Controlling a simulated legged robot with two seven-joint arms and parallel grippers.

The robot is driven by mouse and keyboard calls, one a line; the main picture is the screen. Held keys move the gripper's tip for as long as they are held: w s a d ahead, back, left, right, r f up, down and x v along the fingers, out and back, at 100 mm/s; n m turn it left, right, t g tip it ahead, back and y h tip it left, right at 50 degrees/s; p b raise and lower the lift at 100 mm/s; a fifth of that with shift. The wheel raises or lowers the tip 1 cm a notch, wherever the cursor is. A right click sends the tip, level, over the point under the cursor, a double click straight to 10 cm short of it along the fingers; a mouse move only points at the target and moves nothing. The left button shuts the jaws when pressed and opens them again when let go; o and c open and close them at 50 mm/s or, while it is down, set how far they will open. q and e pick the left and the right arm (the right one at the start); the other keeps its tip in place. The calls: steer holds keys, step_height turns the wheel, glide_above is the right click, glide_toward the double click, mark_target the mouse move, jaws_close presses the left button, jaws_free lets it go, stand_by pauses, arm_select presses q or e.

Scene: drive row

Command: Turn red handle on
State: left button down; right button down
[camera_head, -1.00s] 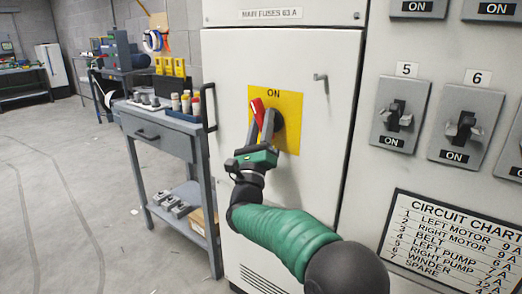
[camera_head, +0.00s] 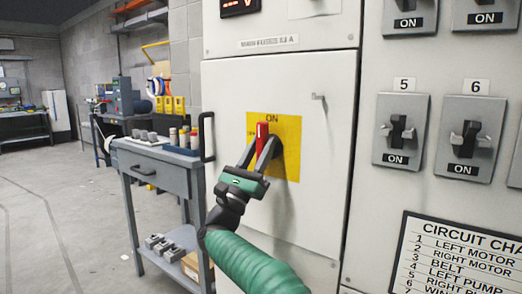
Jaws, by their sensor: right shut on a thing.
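The red handle (camera_head: 262,135) stands about upright in front of a yellow plate (camera_head: 289,128) on the grey cabinet door. My right gripper (camera_head: 265,150) is shut on the red handle, with one finger on each side of it. The fingers hide the lower part of the handle and some of the dark hub behind it. Part of the lettering on the plate is covered too. My left gripper is not in view.
A grey cart (camera_head: 160,160) with fuses and small parts stands left of the cabinet. A black door pull (camera_head: 208,137) is at the door's left edge. Switches 5 (camera_head: 400,131) and 6 (camera_head: 470,138) are on the right panel. The floor at left is clear.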

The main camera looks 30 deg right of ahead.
steer(key=shift+w+f, duration=0.15)
steer(key=shift+f, duration=0.15)
steer(key=c, duration=1.5)
jaws_free()
steer(key=o, duration=0.3)
steer(key=shift+w+d+f, duration=0.1)
steer(key=shift+d, duration=0.05)
steer(key=shift+r, duration=0.2)
steer(key=p+v, duration=0.3)
steer(key=v, duration=1.4)
steer(key=shift+p, duration=0.3)
